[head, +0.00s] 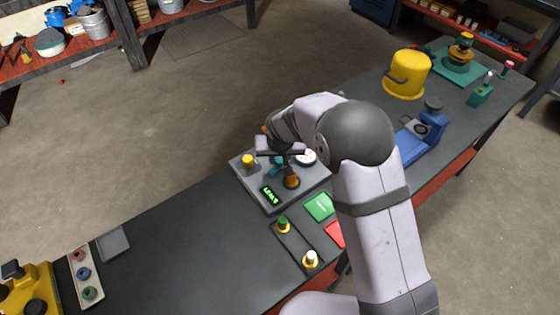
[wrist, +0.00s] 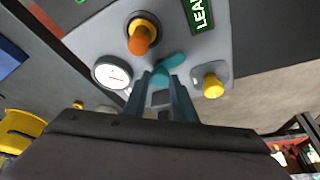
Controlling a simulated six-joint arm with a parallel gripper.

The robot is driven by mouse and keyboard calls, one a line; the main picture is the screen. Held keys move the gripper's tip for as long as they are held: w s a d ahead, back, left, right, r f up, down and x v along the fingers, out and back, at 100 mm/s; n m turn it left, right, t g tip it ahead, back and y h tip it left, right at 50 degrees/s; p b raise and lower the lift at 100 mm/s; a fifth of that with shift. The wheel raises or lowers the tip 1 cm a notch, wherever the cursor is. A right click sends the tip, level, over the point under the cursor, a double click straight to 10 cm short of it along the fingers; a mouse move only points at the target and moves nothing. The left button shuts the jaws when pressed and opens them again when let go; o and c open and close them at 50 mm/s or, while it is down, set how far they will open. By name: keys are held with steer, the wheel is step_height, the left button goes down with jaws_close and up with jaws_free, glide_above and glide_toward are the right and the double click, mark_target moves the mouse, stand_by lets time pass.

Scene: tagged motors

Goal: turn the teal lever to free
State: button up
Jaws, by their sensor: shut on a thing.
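The teal lever (wrist: 172,62) stands on a grey panel (wrist: 205,50). In the wrist view its end lies between the fingers of my gripper (wrist: 165,92), which is shut on it. In the head view the lever (head: 274,169) shows only in part beneath my gripper (head: 281,160). The panel also carries an orange-topped knob (wrist: 142,38), a round white gauge (wrist: 112,73), a yellow knob (wrist: 213,85) and a dark display (wrist: 199,14) with green letters that start "LEA". No marking for the lever's positions is readable.
Green (head: 319,207) and red (head: 335,234) plates lie beside a strip with green and white knobs (head: 297,245).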

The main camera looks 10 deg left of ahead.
mark_target(277, 178)
steer(key=shift+a+f+m+h+b, duration=0.15)
steer(key=shift+m+h+b, duration=0.25)
steer(key=shift+m+b, duration=0.95)
steer(key=shift+n+b, duration=0.25)
steer(key=shift+b, duration=0.3)
steer(key=o, duration=1)
steer(key=shift+o, duration=0.2)
steer(key=shift+r, duration=0.2)
steer(key=b+v, duration=0.2)
steer(key=v, duration=0.5)
steer(key=shift+s+r, duration=0.1)
steer(key=shift+s, duration=0.05)
